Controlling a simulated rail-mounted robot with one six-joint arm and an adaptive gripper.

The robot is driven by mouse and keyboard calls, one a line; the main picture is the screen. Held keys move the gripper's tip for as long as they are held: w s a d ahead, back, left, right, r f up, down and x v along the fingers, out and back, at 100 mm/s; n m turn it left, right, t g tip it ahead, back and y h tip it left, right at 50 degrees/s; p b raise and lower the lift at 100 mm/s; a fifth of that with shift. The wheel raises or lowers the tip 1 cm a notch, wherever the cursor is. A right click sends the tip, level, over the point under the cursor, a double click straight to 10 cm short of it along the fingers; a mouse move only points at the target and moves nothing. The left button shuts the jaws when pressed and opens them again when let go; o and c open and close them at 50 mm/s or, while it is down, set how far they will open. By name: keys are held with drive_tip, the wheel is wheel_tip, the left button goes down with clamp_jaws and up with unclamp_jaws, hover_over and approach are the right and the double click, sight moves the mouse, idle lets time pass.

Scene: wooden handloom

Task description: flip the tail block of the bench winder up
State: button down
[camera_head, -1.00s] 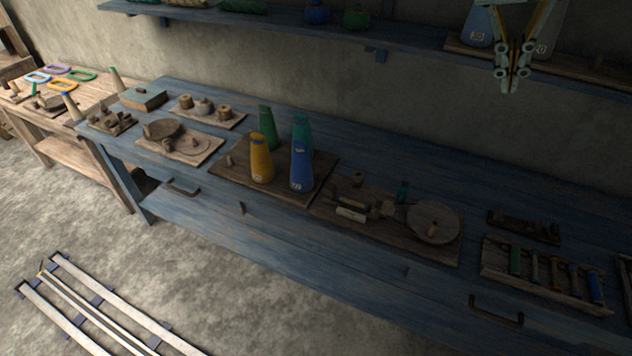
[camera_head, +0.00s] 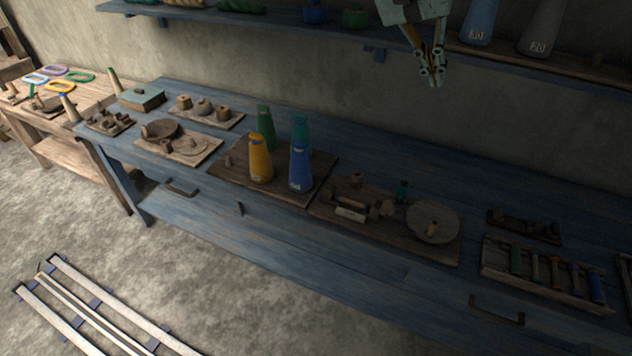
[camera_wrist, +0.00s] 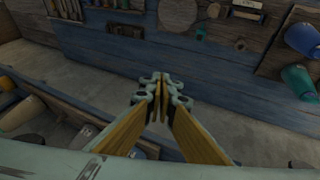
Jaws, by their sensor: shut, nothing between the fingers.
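The bench winder appears to be the wooden board (camera_head: 448,254) on the blue bench, with a large round wooden disc (camera_head: 433,221), a pale roller piece (camera_head: 351,214) and small wooden blocks (camera_head: 387,208). Which block is the tail block, and how it lies, is too small and dark to tell. In the wrist view the disc (camera_wrist: 178,13) and pale piece (camera_wrist: 247,12) show at the top edge, partly cut off. My gripper (camera_head: 432,80) is high above the back of the bench, in front of the wall, well apart from the winder. Its fingers (camera_wrist: 161,87) are together and empty.
Bottle-like cones, yellow (camera_head: 261,160) and blue (camera_head: 300,168), stand on a board left of the winder. A rack of coloured spools (camera_head: 545,273) lies to its right. A wall shelf (camera_head: 420,36) with large cones (camera_head: 479,22) is close to my gripper.

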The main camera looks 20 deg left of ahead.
drive_tip(key=w+a+f+b, duration=0.1)
drive_tip(key=a+f, duration=1.4)
drive_tip(key=a, duration=0.2)
drive_tip(key=m+h+b, duration=0.1)
drive_tip(key=h, duration=0.1)
approach(327, 186)
drive_tip(key=a+r, duration=0.1)
drive_tip(key=a, duration=0.3)
drive_tip(key=shift+w+d+r, duration=0.1)
drive_tip(key=shift+d+r, duration=0.1)
drive_tip(key=shift+f, duration=0.1)
drive_tip(key=shift+b+x, duration=0.85)
drive_tip(key=shift+x, duration=4.1)
drive_tip(key=shift+s+d+f+b, duration=0.1)
drive_tip(key=shift+d+b, duration=0.4)
drive_tip(key=shift+d, duration=0.2)
drive_tip(key=shift+s+d+b, duration=0.15)
drive_tip(key=shift+d+b, duration=0.35)
drive_tip(key=shift+d, duration=0.2)
